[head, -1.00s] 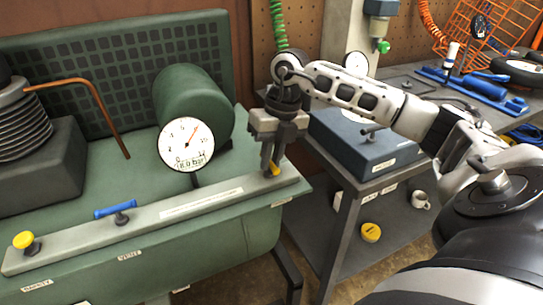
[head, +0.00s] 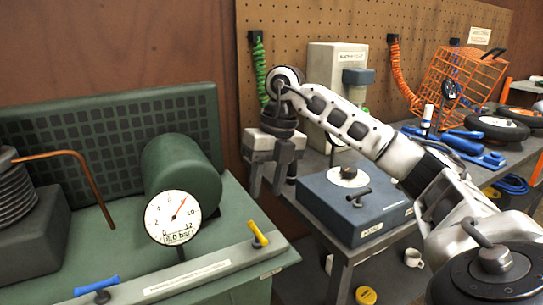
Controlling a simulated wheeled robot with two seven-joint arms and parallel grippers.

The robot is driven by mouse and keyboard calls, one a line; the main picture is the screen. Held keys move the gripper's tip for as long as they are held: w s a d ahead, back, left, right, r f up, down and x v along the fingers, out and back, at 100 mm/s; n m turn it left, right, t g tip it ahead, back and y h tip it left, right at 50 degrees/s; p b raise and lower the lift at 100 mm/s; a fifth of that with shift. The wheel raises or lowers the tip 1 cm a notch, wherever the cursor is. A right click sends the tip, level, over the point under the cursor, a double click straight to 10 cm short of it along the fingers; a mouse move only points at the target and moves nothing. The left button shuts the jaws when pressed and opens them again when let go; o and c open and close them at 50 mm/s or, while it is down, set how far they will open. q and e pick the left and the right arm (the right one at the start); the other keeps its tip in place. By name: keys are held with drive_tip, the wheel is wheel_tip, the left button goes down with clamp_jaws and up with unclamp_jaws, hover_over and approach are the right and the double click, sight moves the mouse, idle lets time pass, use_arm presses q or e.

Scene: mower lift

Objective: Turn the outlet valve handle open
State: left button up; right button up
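A small yellow lever handle (head: 259,233) stands at the right end of the pale manifold bar (head: 205,272) on the green compressor. It is tilted, and its label cannot be seen. A blue lever handle (head: 96,286) lies along the bar at the lower left. A round white gauge (head: 172,217) with a red needle and a "8.0 bar" plate stands behind the bar. My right gripper (head: 266,187) points down above and behind the yellow handle, apart from it. Its two fingers are apart with nothing seen between them. My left gripper is not in view.
The green cylinder (head: 180,172) and a bent copper pipe (head: 80,158) stand on the compressor top. A blue-grey box (head: 355,207) sits on the grey bench to the right. An orange wire basket (head: 460,80) and blue tools (head: 470,148) are farther right.

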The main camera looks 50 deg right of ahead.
use_arm(q)
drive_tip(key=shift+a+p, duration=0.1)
drive_tip(key=shift+p, duration=0.4)
use_arm(e)
drive_tip(key=r, duration=0.3)
drive_tip(key=d+r, duration=0.1)
drive_tip(key=r, duration=0.1)
drive_tip(key=shift+s+r, duration=0.15)
drive_tip(key=shift+r, duration=0.05)
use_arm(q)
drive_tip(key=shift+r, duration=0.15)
